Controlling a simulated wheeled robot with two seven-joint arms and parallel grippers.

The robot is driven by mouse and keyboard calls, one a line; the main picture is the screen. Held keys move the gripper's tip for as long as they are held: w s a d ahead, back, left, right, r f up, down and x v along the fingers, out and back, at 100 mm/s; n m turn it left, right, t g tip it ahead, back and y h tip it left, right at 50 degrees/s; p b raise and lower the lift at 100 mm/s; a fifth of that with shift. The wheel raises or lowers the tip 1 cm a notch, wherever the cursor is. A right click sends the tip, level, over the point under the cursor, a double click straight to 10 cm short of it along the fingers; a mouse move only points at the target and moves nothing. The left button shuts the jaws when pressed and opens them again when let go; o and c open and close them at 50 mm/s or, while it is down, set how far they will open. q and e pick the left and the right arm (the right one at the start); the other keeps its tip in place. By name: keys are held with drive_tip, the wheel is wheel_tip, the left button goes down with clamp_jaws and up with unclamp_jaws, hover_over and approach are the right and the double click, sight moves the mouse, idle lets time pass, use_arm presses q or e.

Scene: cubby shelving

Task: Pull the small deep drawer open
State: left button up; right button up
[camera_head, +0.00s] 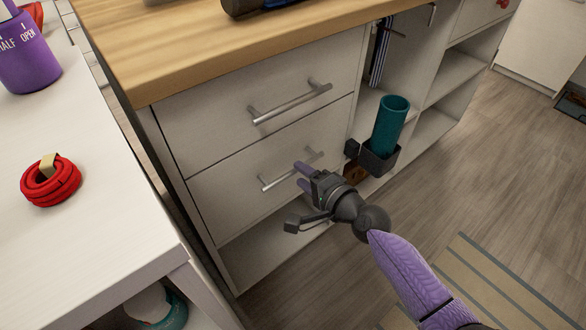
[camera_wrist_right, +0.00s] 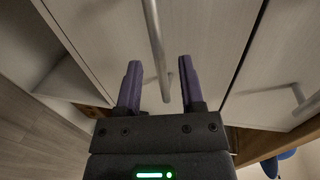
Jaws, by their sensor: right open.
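The lower drawer (camera_head: 232,191) of the white cabinet is shut, with its front flush below the upper drawer (camera_head: 215,118). Its silver bar handle (camera_head: 273,184) is partly hidden by my right gripper (camera_head: 299,175). In the right wrist view, the lower handle (camera_wrist_right: 154,38) runs down between the two purple fingers of my right gripper (camera_wrist_right: 160,72). The fingers are open, with a gap on each side of the bar. The upper drawer's handle (camera_head: 290,103) is free. My left gripper is not in view.
A teal cup (camera_head: 391,124) stands in a dark holder (camera_head: 379,160) right of the drawers. A white table (camera_head: 100,235) at left carries a red coil (camera_head: 50,181) and a purple container (camera_head: 27,55). Wooden floor (camera_head: 480,165) lies open at right, with a striped mat (camera_head: 485,285).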

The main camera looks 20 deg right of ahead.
sight(295, 171)
drive_tip(key=x, duration=0.3)
drive_tip(key=shift+b, duration=0.4)
clamp_jaws()
idle(0.6)
idle(0.5)
